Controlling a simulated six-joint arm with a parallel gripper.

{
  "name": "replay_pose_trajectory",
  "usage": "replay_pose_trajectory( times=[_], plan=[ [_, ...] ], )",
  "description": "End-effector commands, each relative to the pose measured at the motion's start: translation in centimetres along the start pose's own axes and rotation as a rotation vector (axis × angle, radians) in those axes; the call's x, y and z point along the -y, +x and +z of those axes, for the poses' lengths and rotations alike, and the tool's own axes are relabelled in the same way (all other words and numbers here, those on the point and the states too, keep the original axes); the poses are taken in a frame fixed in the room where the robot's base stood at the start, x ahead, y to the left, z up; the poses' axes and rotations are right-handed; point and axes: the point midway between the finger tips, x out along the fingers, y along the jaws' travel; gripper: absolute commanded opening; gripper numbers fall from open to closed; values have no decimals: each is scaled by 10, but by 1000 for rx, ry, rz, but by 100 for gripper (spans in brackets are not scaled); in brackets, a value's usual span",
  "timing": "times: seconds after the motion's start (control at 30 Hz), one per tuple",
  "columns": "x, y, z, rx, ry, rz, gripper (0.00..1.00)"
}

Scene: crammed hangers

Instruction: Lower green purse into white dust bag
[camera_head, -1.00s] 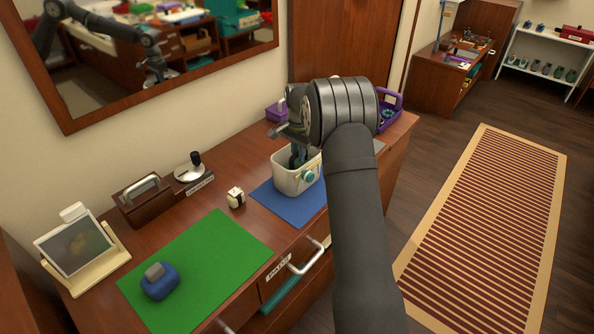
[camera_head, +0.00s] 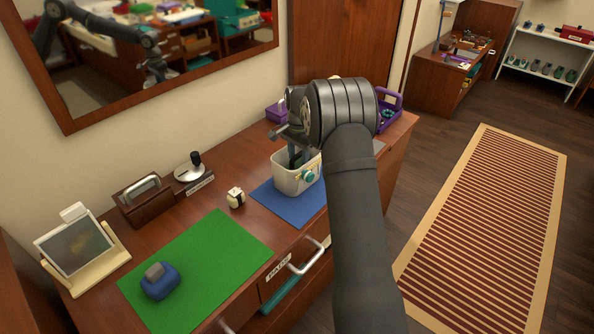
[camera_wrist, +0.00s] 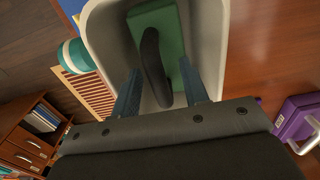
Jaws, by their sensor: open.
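The white dust bag (camera_head: 290,184) stands upright on the blue mat (camera_head: 283,205), with a round teal piece on its front. The green purse (camera_wrist: 158,22) is inside it in the wrist view, with its dark curved handle (camera_wrist: 152,60) standing up. My gripper (camera_wrist: 160,88) is open, one finger on each side of the handle, at the near end of the purse. Its fingers (camera_head: 299,154) reach into the bag's mouth in the head view. Whether the purse rests on the bag's bottom is hidden.
A small white and black block (camera_head: 236,198) stands left of the blue mat. A green mat (camera_head: 205,262) holds a blue purse-like item (camera_head: 160,281). A drawer (camera_head: 290,285) stands at the front.

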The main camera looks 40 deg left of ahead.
Motion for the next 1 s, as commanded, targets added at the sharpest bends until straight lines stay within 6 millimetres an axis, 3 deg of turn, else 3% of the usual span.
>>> replay_pose_trajectory(
  times=[0.13, 0.27, 0.7, 1.0],
  plan=[
    [0, -3, 0, 0, 0, 0, 41],
    [0, -20, 0, -1, 0, -1, 41],
    [1, -125, 0, -3, 0, -3, 41],
    [0, -168, 0, -1, 0, -1, 41]
  ],
)
